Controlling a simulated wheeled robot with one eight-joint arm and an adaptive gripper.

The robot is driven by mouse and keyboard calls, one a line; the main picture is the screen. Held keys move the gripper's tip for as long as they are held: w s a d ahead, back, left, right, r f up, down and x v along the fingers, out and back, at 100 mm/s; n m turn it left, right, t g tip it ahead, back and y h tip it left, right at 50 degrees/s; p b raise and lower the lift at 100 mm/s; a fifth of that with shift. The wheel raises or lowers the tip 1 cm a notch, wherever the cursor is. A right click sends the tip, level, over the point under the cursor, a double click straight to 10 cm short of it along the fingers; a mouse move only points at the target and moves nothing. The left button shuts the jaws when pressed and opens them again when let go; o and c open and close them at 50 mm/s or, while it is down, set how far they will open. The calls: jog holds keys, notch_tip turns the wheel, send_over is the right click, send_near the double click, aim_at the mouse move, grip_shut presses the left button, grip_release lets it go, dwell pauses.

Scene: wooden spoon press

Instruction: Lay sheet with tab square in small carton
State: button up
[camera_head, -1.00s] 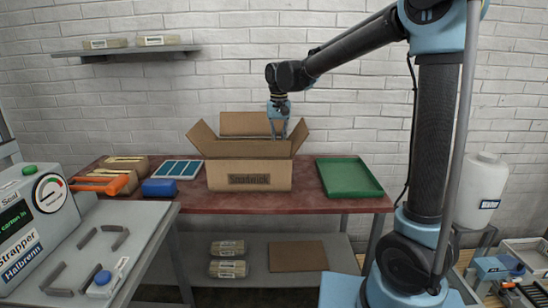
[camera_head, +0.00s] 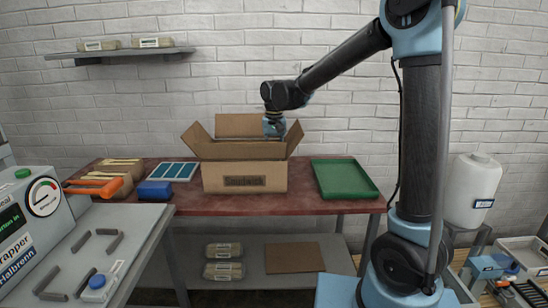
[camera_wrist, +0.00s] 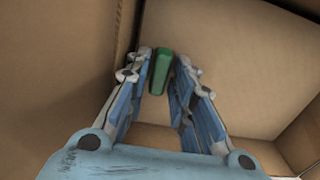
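The small carton (camera_head: 245,178) stands open on the red-brown table with its flaps spread. In the head view my gripper (camera_head: 274,130) reaches down into its opening, and the fingertips are hidden behind the front wall. A flat brown panel (camera_wrist: 235,70) lies beyond the fingers. I cannot tell whether it is the sheet or the carton floor. The carton's wall (camera_wrist: 60,60) rises close on the left.
A green tray (camera_head: 345,180) is right of the carton. A blue box (camera_head: 154,190) and a blue-white panel (camera_head: 174,171) are left of it. A brown flat board (camera_head: 294,257) and wrapped packs (camera_head: 223,260) lie on the lower shelf. The open carton flaps (camera_head: 197,139) stand near my gripper.

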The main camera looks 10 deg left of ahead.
jog(key=shift+r, duration=0.1)
notch_tip(320, 180, up, 12)
dwell(0.7)
